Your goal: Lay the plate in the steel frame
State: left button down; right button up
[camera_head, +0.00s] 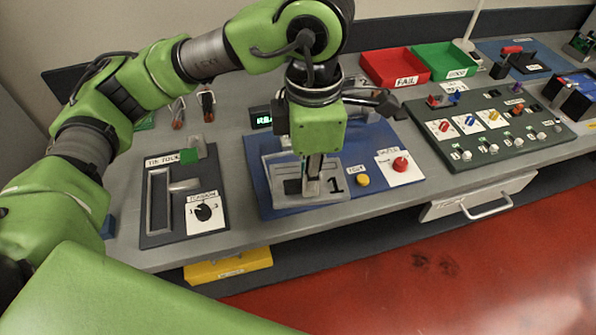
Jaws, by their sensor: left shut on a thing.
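The steel frame (269,182) is a grey rectangular rim on the blue board (262,203), in the middle of the head view. My left gripper (312,187) points straight down over the frame. It is shut on a small grey plate (311,196), at the frame's front part. The gripper and wrist hide part of the plate and the frame's back side. I cannot tell whether the plate touches the frame's floor. My right gripper is not in view.
Right of the frame are a yellow button (362,180) and a red knob (400,164). A dark tie tool board (154,238) lies left. Red (378,69) and green (440,60) bins stand behind. A control panel (520,133) lies right.

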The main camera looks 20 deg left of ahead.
pick_arm(q)
jog(key=shift+d+r+n, duration=0.15)
jog(key=shift+d+n, duration=0.1)
jog(key=shift+n, duration=0.45)
jog(key=shift+w+a, duration=0.1)
jog(key=shift+w, duration=0.1)
jog(key=w+a+f+p, duration=0.1)
jog(key=w+f, duration=0.1)
jog(key=w, duration=0.1)
jog(key=w+a+f+p, duration=0.2)
jog(key=w+f, duration=0.1)
jog(key=w, duration=0.1)
jog(key=w+a+f+p, duration=0.1)
jog(key=w+a+f, duration=0.1)
jog(key=w+f, duration=0.1)
jog(key=shift+w+a+f, duration=0.1)
jog(key=shift+w+a, duration=0.1)
jog(key=shift+w, duration=0.25)
jog(key=shift+w+a+f+p, duration=0.25)
jog(key=shift+w+f+p, duration=0.25)
jog(key=shift+f, duration=0.2)
notch_tip(320, 180, down, 3)
jog(key=shift+w+f+p, duration=0.1)
jog(key=shift+p, duration=0.25)
jog(key=shift+f, duration=0.1)
